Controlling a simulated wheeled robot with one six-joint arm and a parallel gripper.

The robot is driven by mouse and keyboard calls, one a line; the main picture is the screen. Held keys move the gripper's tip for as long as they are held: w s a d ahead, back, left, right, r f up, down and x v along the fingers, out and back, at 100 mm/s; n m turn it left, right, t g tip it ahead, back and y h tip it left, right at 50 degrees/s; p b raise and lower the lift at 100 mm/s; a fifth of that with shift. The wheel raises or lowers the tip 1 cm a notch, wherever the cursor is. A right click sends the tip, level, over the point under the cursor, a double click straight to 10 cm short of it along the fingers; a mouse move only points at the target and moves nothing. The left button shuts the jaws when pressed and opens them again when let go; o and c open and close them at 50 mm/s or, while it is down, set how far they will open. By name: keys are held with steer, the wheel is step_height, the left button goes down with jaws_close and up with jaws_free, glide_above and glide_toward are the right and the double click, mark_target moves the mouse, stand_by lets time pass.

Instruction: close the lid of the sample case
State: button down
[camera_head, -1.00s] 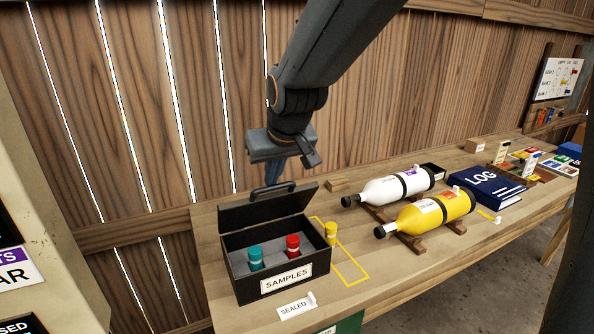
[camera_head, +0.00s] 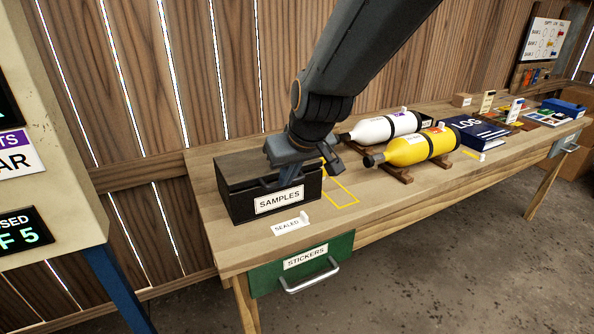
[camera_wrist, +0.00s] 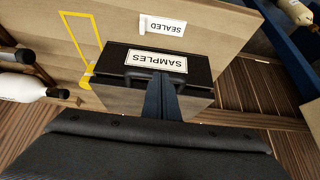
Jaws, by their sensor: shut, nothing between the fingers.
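The black sample case (camera_head: 245,206) stands at the bench's near left end, its "SAMPLES" label facing front. Its lid (camera_head: 238,168) lies down over the box, and no vials show inside. It also shows in the wrist view, where the case (camera_wrist: 195,65) is upside down in the picture. My gripper (camera_head: 284,180) is shut and empty, over the front part of the lid by the handle. In the wrist view my fingers (camera_wrist: 161,92) reach down onto or just above the lid; exact contact is unclear.
A "SEALED" card (camera_head: 290,227) lies in front. Yellow (camera_head: 420,148) and white (camera_head: 375,130) cylinders rest to the right. A green drawer (camera_head: 270,280) is below.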

steer(key=shift+s+d+f+b, duration=0.1)
steer(key=shift+s+f+b, duration=0.1)
steer(key=shift+f+b, duration=0.3)
steer(key=shift+s+d+f+b, duration=0.15)
steer(key=shift+s+f+b, duration=0.1)
steer(key=shift+f, duration=0.5)
steer(key=shift+s+d+f+b, duration=0.1)
steer(key=shift+s+f+b, duration=0.15)
steer(key=shift+f, duration=0.35)
steer(key=shift+w+r, duration=0.1)
steer(key=shift+r, duration=0.05)
step_height(320, 180, up, 5)
steer(key=w+p, duration=0.1)
steer(key=p, duration=0.3)
steer(key=s+d+f+b, duration=0.15)
steer(key=s+d, duration=0.25)
steer(key=s, duration=0.4)
steer(key=s+d+f+m+g+h, duration=0.1)
steer(key=s+d+f+m+g, duration=0.1)
steer(key=s+d, duration=0.2)
steer(key=s+d+f+m+g+h, duration=0.1)
steer(key=s+d+f, duration=0.2)
steer(key=d, duration=0.4)
steer(key=s+d+f+m+g+p, duration=0.1)
steer(key=s+d+f+m+g, duration=0.1)
steer(key=s+d, duration=0.2)
steer(key=shift+s+d+f+m+g+h, duration=0.3)
steer(key=shift+s+d+h, duration=0.1)
steer(key=shift+d, duration=0.5)
